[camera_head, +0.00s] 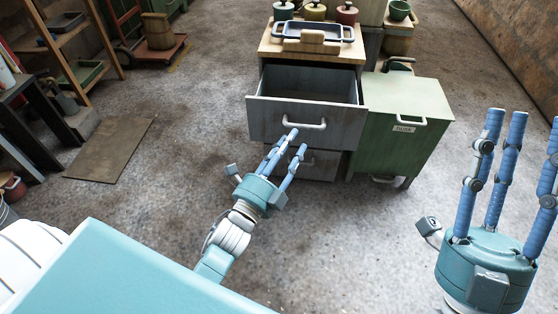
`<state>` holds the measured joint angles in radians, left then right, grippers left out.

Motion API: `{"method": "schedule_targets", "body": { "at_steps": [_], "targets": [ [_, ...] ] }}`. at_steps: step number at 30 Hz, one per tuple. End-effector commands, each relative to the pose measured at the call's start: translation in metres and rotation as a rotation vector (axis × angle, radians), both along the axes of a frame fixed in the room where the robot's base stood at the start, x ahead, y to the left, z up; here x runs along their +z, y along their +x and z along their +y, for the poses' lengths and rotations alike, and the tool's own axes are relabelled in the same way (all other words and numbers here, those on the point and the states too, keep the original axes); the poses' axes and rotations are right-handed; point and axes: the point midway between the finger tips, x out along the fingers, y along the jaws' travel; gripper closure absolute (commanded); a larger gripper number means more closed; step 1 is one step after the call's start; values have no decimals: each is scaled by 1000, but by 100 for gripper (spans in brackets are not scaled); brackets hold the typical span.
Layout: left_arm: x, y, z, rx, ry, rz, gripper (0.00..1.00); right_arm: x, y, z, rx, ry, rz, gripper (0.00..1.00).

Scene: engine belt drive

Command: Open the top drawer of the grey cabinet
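The grey cabinet (258,74) stands at upper centre with a wooden top. Its top drawer (272,121) is pulled out, and its empty inside shows. A white bar handle (304,124) is on the drawer front. My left gripper (287,140) is just in front of and below the drawer front, fingers pointing toward the handle. Its fingers are apart, with nothing seen between them, and its fingertips appear close to the handle's left end; I cannot tell if they touch. My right gripper (510,125) is raised at the right, fingers spread and empty.
A green cabinet (424,98) stands directly right of the grey one. A tray (312,31) and several pots are on and behind the wooden top. A brown mat (110,148) lies on the floor at left, near wooden shelves (72,45). The floor between is clear.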

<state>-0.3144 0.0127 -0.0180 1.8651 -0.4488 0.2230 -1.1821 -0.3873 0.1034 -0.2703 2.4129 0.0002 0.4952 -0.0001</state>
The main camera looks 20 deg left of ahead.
Motion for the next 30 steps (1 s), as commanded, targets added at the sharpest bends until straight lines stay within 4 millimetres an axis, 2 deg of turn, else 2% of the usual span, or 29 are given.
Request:
{"method": "schedule_targets", "body": {
  "at_steps": [1, 6, 12, 30],
  "targets": [
    [-4, -12, 2, 1, -1, 3, 63, 0, 0, 0, 0, 0, 0, 60],
    [-9, -45, 5, 1, 0, 3, 63, 0, 0, 0, 0, 0, 0, 60],
    [-13, -67, 8, 1, 0, 1, 63, 0, 0, 0, 0, 0, 0, 60],
    [-12, -70, 8, -1, -2, -2, 63, 0, 0, 0, 0, 0, 1, 60]
  ]
}}
